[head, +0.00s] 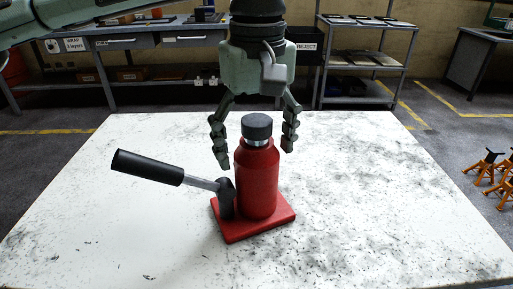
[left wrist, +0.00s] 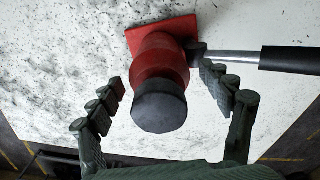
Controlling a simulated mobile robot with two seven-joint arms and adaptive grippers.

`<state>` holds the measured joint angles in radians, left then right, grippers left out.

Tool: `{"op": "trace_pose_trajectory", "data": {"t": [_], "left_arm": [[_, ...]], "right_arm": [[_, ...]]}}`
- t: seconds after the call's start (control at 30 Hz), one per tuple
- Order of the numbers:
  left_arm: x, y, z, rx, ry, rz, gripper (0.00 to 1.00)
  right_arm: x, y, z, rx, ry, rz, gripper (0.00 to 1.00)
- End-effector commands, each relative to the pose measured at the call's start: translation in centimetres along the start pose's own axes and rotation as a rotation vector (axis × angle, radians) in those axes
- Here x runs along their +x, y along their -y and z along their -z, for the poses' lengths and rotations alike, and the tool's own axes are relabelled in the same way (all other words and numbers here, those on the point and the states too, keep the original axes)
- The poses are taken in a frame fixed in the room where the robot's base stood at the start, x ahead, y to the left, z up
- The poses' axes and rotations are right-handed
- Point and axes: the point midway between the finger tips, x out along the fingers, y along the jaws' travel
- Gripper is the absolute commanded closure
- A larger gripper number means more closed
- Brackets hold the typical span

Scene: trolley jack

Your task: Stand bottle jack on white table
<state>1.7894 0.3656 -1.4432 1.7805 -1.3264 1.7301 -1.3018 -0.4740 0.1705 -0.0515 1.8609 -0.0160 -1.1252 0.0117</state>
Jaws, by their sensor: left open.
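The red bottle jack (head: 257,180) stands upright on its square red base on the white table (head: 120,230). It has a black cap and a black-gripped handle (head: 148,167) that slants up to the left in the head view. My left gripper (head: 254,150) is open above the jack, pointing down, with its fingers on either side of the cap and upper body. In the left wrist view the jack (left wrist: 160,75) shows between the open fingers (left wrist: 170,95), with gaps on both sides. One finger is near the handle's root. My right gripper is not in view.
The tabletop around the jack is clear, with dark specks. Behind it stand a workbench with drawers (head: 130,42) and a grey shelf rack (head: 365,60). Orange jack stands (head: 485,165) are on the floor at the right.

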Motion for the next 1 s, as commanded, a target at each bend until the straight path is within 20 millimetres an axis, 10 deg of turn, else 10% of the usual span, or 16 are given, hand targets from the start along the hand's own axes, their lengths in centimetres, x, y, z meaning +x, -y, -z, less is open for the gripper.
{"op": "trace_pose_trajectory", "data": {"t": [0.5,1.0], "left_arm": [[-10.0,-0.1,0.0,0.0,-0.002,-0.002,0.21],[-11.3,0.0,0.0,0.001,0.0,0.0,0.21]], "right_arm": [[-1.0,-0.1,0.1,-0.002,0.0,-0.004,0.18],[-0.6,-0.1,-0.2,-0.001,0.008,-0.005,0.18]]}}
